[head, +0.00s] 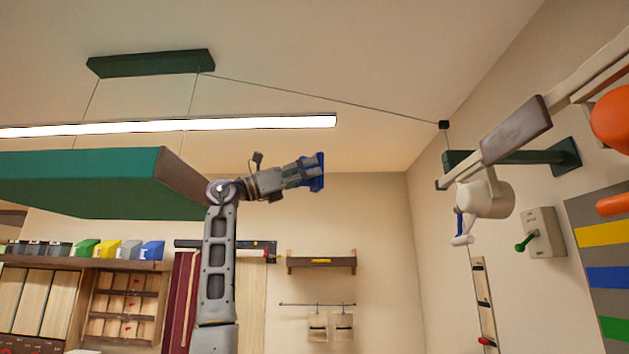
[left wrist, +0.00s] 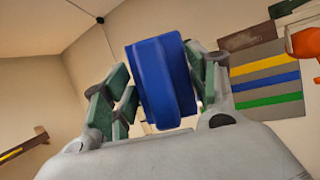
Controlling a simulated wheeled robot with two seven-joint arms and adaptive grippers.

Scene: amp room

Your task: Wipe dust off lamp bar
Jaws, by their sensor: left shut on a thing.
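My right gripper is in neither view.
A large green panel (head: 80,180) with a brownish end face hangs left of my arm. A thin line runs from the ceiling block to a wall pulley (head: 444,125). A green-handled box (head: 540,232) is on the right wall. Air right of my gripper is clear.

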